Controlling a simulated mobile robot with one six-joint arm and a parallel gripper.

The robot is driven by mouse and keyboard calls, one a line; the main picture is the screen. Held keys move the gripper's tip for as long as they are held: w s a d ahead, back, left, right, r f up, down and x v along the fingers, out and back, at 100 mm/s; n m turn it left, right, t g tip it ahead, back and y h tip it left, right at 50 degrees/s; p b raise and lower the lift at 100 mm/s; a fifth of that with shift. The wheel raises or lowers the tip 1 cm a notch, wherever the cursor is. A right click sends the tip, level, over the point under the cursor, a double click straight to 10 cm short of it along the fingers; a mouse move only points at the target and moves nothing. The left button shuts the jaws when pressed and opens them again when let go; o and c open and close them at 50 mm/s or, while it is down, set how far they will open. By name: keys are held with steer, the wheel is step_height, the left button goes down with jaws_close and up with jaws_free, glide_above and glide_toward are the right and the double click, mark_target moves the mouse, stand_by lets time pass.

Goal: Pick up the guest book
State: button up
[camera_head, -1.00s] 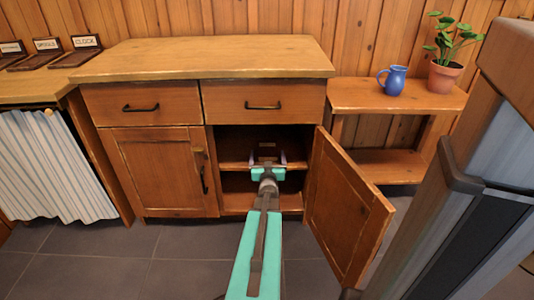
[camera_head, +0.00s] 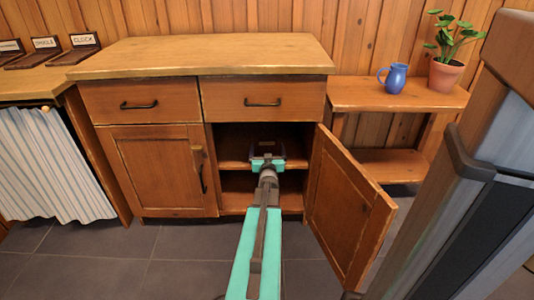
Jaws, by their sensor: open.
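A small dark thing (camera_head: 266,148) with a pale mark sits on the middle shelf inside the cabinet's open right side. It may be the guest book, but it is too small and too covered to be sure. My gripper (camera_head: 267,152) reaches into this compartment just above the shelf, with its jaws open and a finger at each side of the dark thing. My gripper's teal body hides the near part of that thing. I cannot tell whether the fingers touch it.
The wooden cabinet (camera_head: 200,59) has its right door (camera_head: 347,212) swung open, close to the right of my arm. The left door (camera_head: 160,170) and both drawers are shut. A low bench (camera_head: 420,101) at right holds a blue jug (camera_head: 396,78) and a potted plant (camera_head: 445,75).

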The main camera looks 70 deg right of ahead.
steer(key=shift+w+d, duration=0.2)
steer(key=shift+d, duration=0.35)
steer(key=c, duration=1.3)
